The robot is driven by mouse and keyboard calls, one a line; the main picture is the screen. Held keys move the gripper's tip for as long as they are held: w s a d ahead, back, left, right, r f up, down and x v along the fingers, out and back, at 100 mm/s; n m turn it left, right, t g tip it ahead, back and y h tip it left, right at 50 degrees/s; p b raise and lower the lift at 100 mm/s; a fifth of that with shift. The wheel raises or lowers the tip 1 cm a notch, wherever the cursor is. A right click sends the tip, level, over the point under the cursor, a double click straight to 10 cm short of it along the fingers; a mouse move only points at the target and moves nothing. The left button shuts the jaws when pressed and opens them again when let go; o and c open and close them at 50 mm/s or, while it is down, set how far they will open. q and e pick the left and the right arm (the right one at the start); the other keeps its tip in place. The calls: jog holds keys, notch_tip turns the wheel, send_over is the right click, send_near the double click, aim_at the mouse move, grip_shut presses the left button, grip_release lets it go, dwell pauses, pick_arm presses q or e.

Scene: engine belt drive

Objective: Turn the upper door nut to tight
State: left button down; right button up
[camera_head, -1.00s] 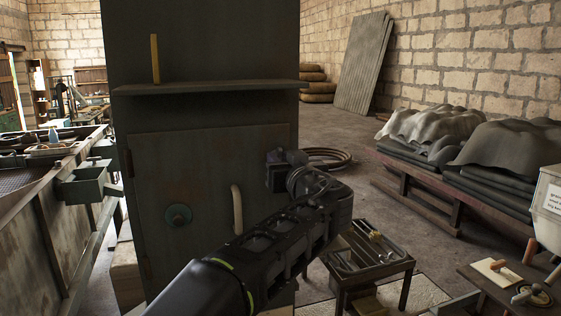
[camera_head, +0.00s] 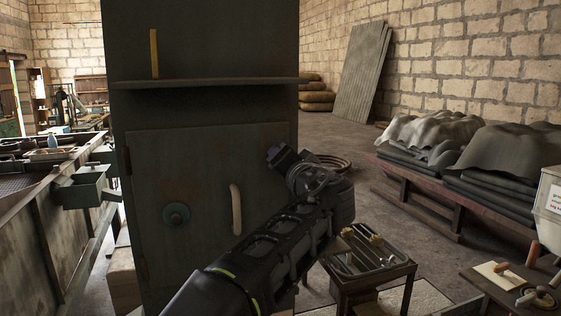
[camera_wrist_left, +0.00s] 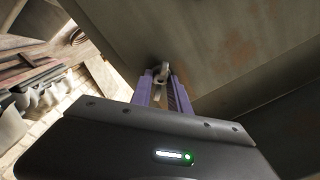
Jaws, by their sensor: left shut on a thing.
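The dark cabinet (camera_head: 205,40) stands upright with its door (camera_head: 160,150) closed flush, as far as I can tell. My left gripper (camera_wrist_left: 161,80) is at the cabinet's edge in the left wrist view. Its two purple fingers are shut on a small grey metal piece, the upper door nut (camera_wrist_left: 162,70), which lies against the cabinet face. In the head view the left wrist (camera_head: 325,190) reaches up to the upper right part of the door, and the nut and fingertips cannot be made out there. My right gripper is not in view.
The door carries a pale handle (camera_head: 236,208) and a round green knob (camera_head: 176,214). A shelf (camera_head: 205,83) juts out above the door. A low tool table (camera_head: 372,262) stands to the right of the cabinet. Covered stacks (camera_head: 440,135) lie farther right on a bench.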

pick_arm(q)
jog(key=shift+d+f+m+p, duration=0.1)
jog(key=shift+m+p, duration=0.45)
jog(key=shift+m, duration=3.75)
jog(key=c, duration=1.3)
grip_release()
jog(key=shift+o, duration=0.2)
